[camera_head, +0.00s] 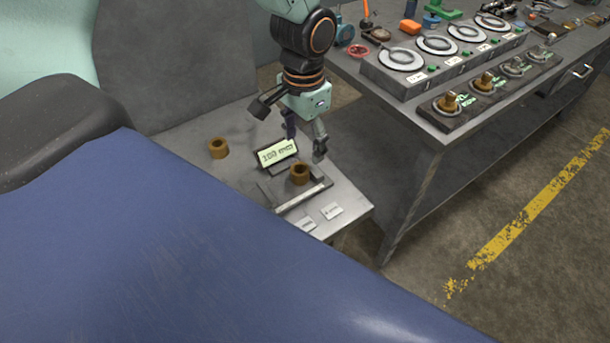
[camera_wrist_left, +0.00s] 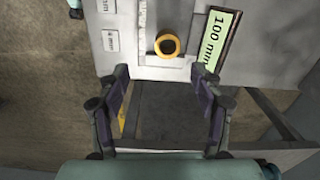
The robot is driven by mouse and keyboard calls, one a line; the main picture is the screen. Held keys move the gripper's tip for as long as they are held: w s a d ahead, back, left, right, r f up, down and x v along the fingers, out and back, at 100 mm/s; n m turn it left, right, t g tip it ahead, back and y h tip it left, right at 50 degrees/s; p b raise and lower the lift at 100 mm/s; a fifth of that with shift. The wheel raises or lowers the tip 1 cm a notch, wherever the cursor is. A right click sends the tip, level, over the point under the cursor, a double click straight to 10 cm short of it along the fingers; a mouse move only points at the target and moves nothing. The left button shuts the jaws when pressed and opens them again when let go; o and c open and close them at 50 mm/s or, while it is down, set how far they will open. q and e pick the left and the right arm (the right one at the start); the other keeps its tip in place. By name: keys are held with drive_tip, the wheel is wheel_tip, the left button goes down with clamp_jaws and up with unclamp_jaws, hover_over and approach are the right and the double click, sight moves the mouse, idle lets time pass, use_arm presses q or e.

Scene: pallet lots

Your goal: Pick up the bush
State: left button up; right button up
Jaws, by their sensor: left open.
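A bronze-brown bush (camera_head: 299,174) stands on a grey measuring fixture (camera_head: 270,190) on the small side table. In the left wrist view this bush (camera_wrist_left: 168,45) shows from above as a yellow ring with a dark hole. A second, similar bush (camera_head: 218,148) stands on the bare tabletop to the left. My left gripper (camera_head: 291,130) is open and empty above the table, near the fixture's display. In the left wrist view the open fingers (camera_wrist_left: 160,80) point toward the table's edge, with the bush beyond their tips and not between them. My right gripper is not in view.
A display (camera_head: 277,153) stands beside the bush; it reads 100 mm in the wrist view. Two small labels (camera_head: 332,210) lie near the table's front edge. A larger workbench (camera_head: 433,140) with gauges and several fittings stands right. A blue surface fills the lower left.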

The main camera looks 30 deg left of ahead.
sight(299, 168)
use_arm(q)
drive_tip(key=shift+a+f, duration=0.25)
drive_tip(key=shift+f, duration=0.05)
drive_tip(key=shift+s+a+f, duration=0.2)
drive_tip(key=shift+a+f, duration=0.5)
drive_tip(key=shift+f, duration=0.1)
drive_tip(key=f, duration=0.1)
drive_tip(key=d+f, duration=0.1)
drive_tip(key=f+b, duration=0.1)
drive_tip(key=f, duration=0.1)
drive_tip(key=shift+w+d, duration=0.15)
drive_tip(key=shift+w, duration=0.15)
drive_tip(key=shift+a+f, duration=0.2)
drive_tip(key=shift+f, duration=0.3)
drive_tip(key=shift+a+f, duration=0.2)
drive_tip(key=shift+f, duration=0.25)
drive_tip(key=shift+a+f, duration=0.2)
drive_tip(key=shift+d+r, duration=0.15)
drive_tip(key=shift+d, duration=0.25)
drive_tip(key=shift+c, duration=1.1)
drive_tip(key=shift+a, duration=0.35)
drive_tip(key=c, duration=0.4)
drive_tip(key=shift+d, duration=0.3)
drive_tip(key=c, duration=0.5)
drive_tip(key=shift+c, duration=0.8)
drive_tip(key=shift+a, duration=0.2)
clamp_jaws()
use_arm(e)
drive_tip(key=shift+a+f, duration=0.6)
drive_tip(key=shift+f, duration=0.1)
